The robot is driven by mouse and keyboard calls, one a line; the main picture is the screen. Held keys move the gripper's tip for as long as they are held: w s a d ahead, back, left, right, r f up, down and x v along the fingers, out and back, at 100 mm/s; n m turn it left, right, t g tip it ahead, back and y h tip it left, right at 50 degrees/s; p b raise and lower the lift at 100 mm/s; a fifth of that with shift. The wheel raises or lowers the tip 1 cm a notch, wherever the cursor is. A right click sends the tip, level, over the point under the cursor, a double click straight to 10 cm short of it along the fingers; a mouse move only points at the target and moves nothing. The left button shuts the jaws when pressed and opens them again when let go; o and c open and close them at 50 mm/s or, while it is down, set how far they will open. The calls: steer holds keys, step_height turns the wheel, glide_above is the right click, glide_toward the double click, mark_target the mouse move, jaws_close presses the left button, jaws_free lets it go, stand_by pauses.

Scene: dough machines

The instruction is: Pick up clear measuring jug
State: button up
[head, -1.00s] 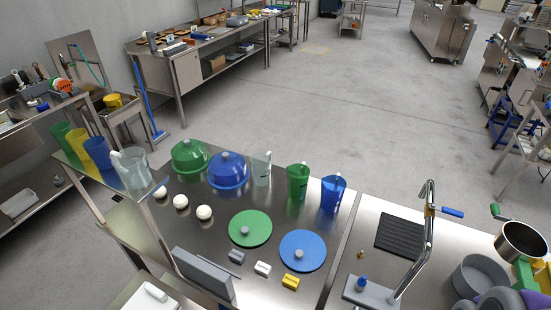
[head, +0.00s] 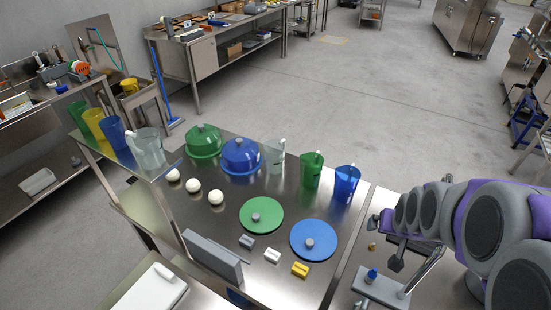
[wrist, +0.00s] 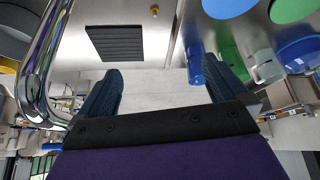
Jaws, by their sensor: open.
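A small clear measuring jug (head: 275,157) stands upright on the steel table, between a blue dome (head: 241,157) and a green jug (head: 310,172). It also shows in the wrist view (wrist: 265,66) at the right, outside my fingers. A larger clear jug (head: 148,150) stands on the raised shelf at the left. My gripper (wrist: 174,78) is open with nothing between its fingers. In the head view my gripper (head: 381,225) is above the sink side, right of the jugs and well apart from the clear one.
A blue jug (head: 345,184) stands right of the green one. Green (head: 261,216) and blue (head: 313,240) discs, white balls and small blocks lie on the table. A tall faucet (wrist: 45,60) is close to my gripper. A green dome (head: 203,142) stands at the back.

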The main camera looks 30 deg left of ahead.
steer(key=w+a+f+n+t+y, duration=0.15)
steer(key=w+a+f, duration=0.25)
steer(key=w+a, duration=0.5)
steer(key=n+t+y+b, duration=0.2)
steer(key=n+t+y, duration=0.2)
steer(key=t+y, duration=0.4)
glide_toward(277, 155)
steer(key=shift+g+y, duration=0.65)
steer(key=shift+g, duration=0.1)
steer(key=x, duration=0.1)
steer(key=b+x, duration=0.1)
steer(key=x, duration=0.1)
steer(key=b+x, duration=0.1)
steer(key=shift+w+d+r, duration=0.15)
steer(key=shift+w+r, duration=0.1)
steer(key=shift+w, duration=0.15)
steer(key=shift+b+x, duration=0.35)
steer(key=shift+x, duration=0.9)
steer(key=shift+w+a, duration=0.45)
steer(key=shift+w, duration=0.05)
steer(key=shift+b+x, duration=0.4)
steer(key=shift+x, duration=0.6)
steer(key=shift+w+a, duration=0.15)
steer(key=shift+w, duration=0.05)
steer(key=shift+w+a+r, duration=0.1)
steer(key=shift+w+a, duration=0.3)
steer(key=shift+c, duration=0.2)
